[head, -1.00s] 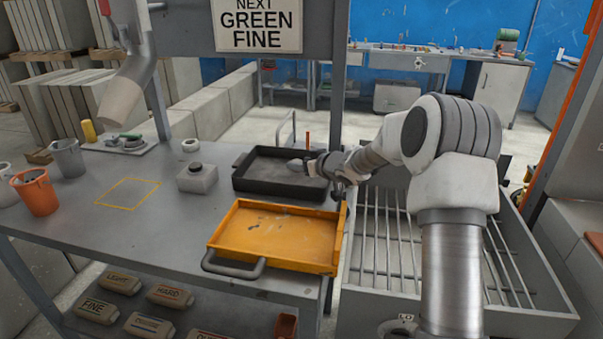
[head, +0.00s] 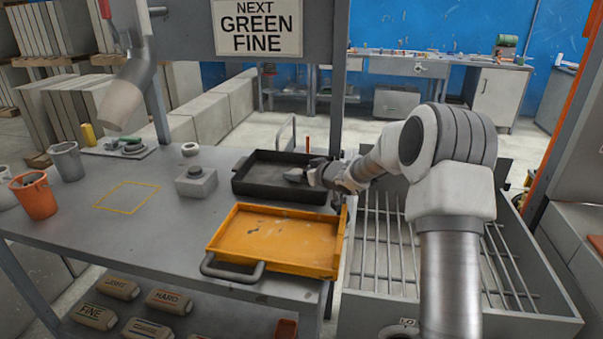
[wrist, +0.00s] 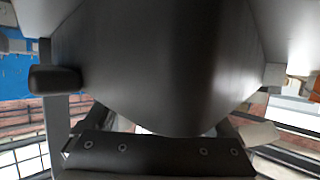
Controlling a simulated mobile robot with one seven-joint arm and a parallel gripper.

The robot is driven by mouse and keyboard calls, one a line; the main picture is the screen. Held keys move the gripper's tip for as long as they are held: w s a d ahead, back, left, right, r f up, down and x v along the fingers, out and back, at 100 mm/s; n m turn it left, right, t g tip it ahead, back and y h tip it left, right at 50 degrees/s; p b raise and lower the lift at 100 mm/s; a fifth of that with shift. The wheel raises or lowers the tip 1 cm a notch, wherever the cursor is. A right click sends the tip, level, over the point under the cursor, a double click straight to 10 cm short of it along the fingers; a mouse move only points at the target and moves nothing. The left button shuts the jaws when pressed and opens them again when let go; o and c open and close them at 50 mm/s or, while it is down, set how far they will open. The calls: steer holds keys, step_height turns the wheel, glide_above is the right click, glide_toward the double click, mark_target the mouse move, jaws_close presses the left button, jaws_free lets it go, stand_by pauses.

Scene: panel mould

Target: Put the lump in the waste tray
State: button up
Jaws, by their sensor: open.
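A black tray (head: 258,181) lies at the back right of the grey table, and an orange tray (head: 222,247) with a dark handle lies in front of it. Neither bears a readable waste label. My gripper (head: 308,174) is open over the right part of the black tray. A small grey rounded shape (head: 295,175) shows at its fingertips, probably the lump; I cannot tell whether it touches the tray. In the wrist view a large dark smooth shape (wrist: 155,65) fills the middle and hides what lies behind; I cannot tell what it is.
A yellow outlined square (head: 127,195) marks clear table. An orange bucket (head: 36,195) stands at far left. A grey bin with metal bars (head: 385,240) lies right of the table, under my arm.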

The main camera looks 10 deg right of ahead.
steer(key=p+v, duration=0.2)
steer(key=v, duration=1)
steer(key=shift+r, duration=0.1)
steer(key=s+r+m+h+p, duration=0.25)
steer(key=s+r, duration=0.25)
steer(key=r, duration=0.6)
steer(key=s+r+m+h+p, duration=0.1)
steer(key=s+r+h+p, duration=0.25)
steer(key=s+r, duration=0.45)
steer(key=s+a+g+p, duration=0.2)
steer(key=s+g, duration=0.1)
steer(key=s, duration=0.9)
steer(key=s+a+m+g+p, duration=0.1)
steer(key=s+a+g+p, duration=0.1)
steer(key=s, duration=1.1)
steer(key=shift+s+a+f+g+y+p, duration=0.3)
steer(key=shift+g+y+p, duration=0.1)
steer(key=shift+g, duration=0.5)
